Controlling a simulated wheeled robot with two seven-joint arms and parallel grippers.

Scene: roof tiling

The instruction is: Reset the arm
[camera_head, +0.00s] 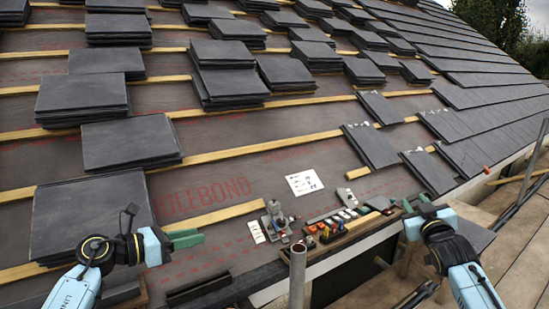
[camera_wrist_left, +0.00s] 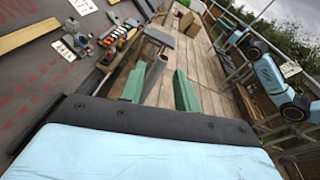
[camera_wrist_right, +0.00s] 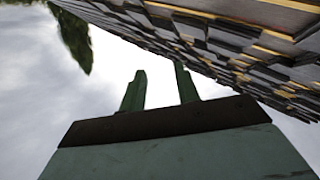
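My left gripper (camera_head: 186,239) is at the lower left in the head view, with green fingers pointing right above the roof underlay. In the left wrist view its two fingers (camera_wrist_left: 160,90) stand apart, with nothing held between them. My right gripper (camera_head: 416,203) is at the lower right in the head view, near the roof's lower edge, with green fingers pointing up and left. In the right wrist view its fingers (camera_wrist_right: 160,90) are also apart and empty, against pale sky. Both arms are light blue with black wrists.
Stacks of slates (camera_head: 92,208) lie on the battens at left and centre. Laid slates (camera_head: 500,98) cover the right. Tools (camera_head: 277,220) and a tray of small items (camera_head: 330,232) lie near the eave, by a white sheet (camera_head: 304,183). A metal post (camera_head: 297,275) stands in front; scaffold boards (camera_head: 510,255) are at lower right.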

